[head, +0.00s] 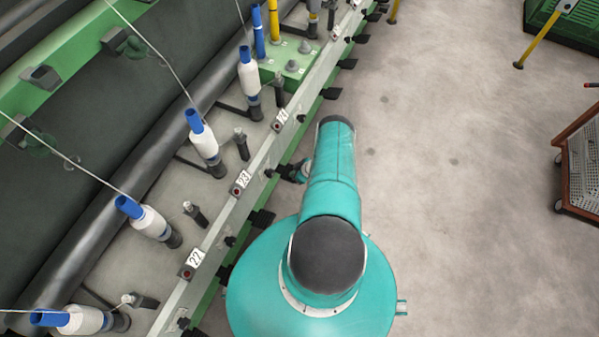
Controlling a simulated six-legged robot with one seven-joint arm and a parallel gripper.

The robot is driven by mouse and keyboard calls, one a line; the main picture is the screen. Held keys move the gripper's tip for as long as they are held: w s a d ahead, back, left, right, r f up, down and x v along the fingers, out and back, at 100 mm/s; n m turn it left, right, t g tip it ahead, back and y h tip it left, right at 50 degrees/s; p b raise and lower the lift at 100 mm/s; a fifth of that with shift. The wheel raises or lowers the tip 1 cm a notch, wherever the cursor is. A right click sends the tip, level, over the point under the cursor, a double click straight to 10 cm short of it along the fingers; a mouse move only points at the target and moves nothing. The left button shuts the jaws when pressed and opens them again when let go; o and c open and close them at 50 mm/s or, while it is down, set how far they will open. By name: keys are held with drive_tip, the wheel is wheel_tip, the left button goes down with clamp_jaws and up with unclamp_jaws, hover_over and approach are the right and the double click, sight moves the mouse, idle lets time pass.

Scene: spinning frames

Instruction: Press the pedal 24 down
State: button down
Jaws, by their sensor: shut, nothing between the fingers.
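A spinning frame runs diagonally along the left, with small number plates on its rail. The nearest plate reads 22 (192,261), the one beyond it looks like 23 (241,182), and a further one looks like 24 (281,119), hard to read. Black pedals stick out below the rail, such as one beside plate 23 (262,218) and one further along (330,93). My gripper (281,172) is small in view, shut and empty, at the rail between plates 23 and 24. My teal arm covers the floor beside it. I cannot tell whether it touches a pedal.
White bobbins with blue tops (205,143) stand along the frame, with thin yarns above. Open concrete floor (450,150) lies to the right. A brown wheeled cart (577,165) and a green crate (567,40) stand at the right edge.

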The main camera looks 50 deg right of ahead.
drive_tip(key=shift+f, duration=0.65)
drive_tip(key=s+d+r, duration=0.2)
drive_tip(key=s+r, duration=0.1)
drive_tip(key=s, duration=0.4)
drive_tip(key=shift+r, duration=0.3)
drive_tip(key=shift+s, duration=0.1)
idle(1.3)
drive_tip(key=shift+d, duration=0.1)
idle(0.5)
